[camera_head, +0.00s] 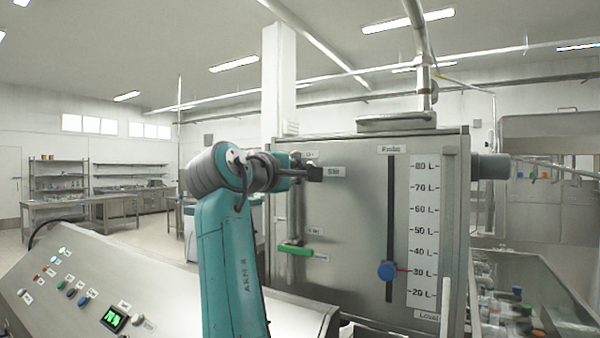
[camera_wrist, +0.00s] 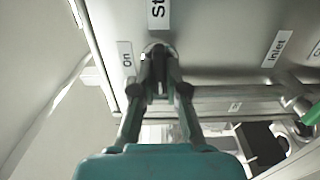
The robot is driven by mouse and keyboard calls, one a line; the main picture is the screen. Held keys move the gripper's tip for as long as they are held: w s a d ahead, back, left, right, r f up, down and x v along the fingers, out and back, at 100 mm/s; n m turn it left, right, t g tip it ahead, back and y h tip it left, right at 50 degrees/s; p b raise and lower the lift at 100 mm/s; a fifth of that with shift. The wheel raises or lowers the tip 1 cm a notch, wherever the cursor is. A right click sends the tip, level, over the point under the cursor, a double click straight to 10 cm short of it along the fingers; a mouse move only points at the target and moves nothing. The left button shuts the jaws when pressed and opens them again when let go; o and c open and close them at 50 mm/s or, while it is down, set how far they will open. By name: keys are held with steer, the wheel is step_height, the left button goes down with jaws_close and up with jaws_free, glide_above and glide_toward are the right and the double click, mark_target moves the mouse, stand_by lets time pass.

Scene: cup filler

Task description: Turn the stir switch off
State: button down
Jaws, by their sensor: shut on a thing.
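My gripper (camera_head: 314,174) is at the upper left of the steel tank's front panel, beside the Stir label (camera_head: 334,172). In the wrist view its two dark fingers (camera_wrist: 160,68) close together around the stir switch (camera_wrist: 157,47). Only a little of the switch's round metal base shows; the fingers hide most of it. The On label (camera_wrist: 126,58) is just left of the switch in the wrist view, and the partly cut-off Stir label (camera_wrist: 157,12) is above it. In the head view the gripper hides the switch. I cannot tell exactly which way the switch points.
A green-handled lever (camera_head: 296,250) sits below on the panel, near the Inlet label (camera_wrist: 279,48). A blue level knob (camera_head: 387,270) sits in a vertical slot near 30 L. A sloped console (camera_head: 150,285) with buttons is at the lower left. A bin (camera_head: 545,300) of bottles stands right.

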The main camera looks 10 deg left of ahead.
steer(key=c, duration=1.2)
jaws_free()
steer(key=v, duration=1.2)
